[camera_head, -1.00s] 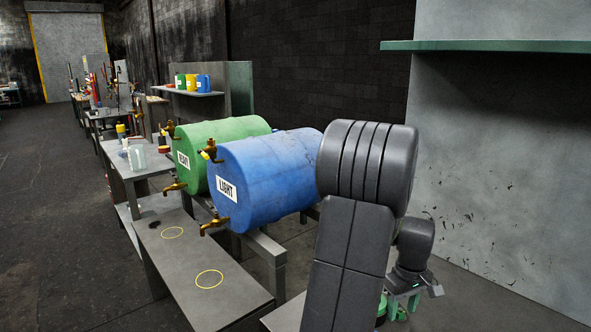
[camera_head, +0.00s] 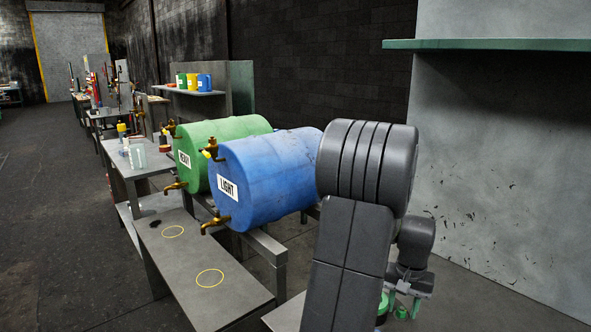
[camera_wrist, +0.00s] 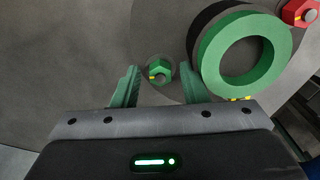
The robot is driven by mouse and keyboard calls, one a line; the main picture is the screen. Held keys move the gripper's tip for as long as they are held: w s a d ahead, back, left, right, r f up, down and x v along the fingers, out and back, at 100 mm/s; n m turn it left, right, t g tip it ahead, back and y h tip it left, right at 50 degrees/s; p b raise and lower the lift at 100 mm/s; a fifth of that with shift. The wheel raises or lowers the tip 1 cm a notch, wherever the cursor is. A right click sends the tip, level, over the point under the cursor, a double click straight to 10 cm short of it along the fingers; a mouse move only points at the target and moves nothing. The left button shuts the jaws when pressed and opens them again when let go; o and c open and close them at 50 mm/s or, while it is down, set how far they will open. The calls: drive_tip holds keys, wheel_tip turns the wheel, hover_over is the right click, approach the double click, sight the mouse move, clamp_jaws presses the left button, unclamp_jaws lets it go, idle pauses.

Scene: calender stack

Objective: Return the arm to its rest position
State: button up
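My gripper (camera_wrist: 156,88) shows in the wrist view with its two green fingers apart and nothing between them. A small green hex nut-like piece (camera_wrist: 160,70) with a yellow mark lies on the grey surface just beyond and between the fingertips. In the head view my gripper (camera_head: 404,304) is at the lower right, partly behind my own arm, pointing down.
A large green ring (camera_wrist: 242,55) sits right of the fingers, with a red hex piece (camera_wrist: 300,12) at the upper right. In the head view, a blue LIGHT drum (camera_head: 262,180) and green HEAVY drum (camera_head: 220,140) lie on a stand left of my arm. A green-edged shelf (camera_head: 490,45) is above right.

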drive_tip(key=m, duration=0.3)
drive_tip(key=shift+w+f, duration=0.1)
drive_tip(key=shift+f, duration=0.2)
drive_tip(key=shift+w+f+m, duration=0.15)
drive_tip(key=shift+m, duration=0.35)
drive_tip(key=shift+w+d+m, duration=0.1)
drive_tip(key=shift+m, duration=0.4)
drive_tip(key=m, duration=0.4)
drive_tip(key=m+b, duration=0.1)
drive_tip(key=m, duration=0.1)
drive_tip(key=shift+r+m, duration=0.25)
drive_tip(key=shift+m, duration=0.05)
drive_tip(key=shift+s, duration=0.25)
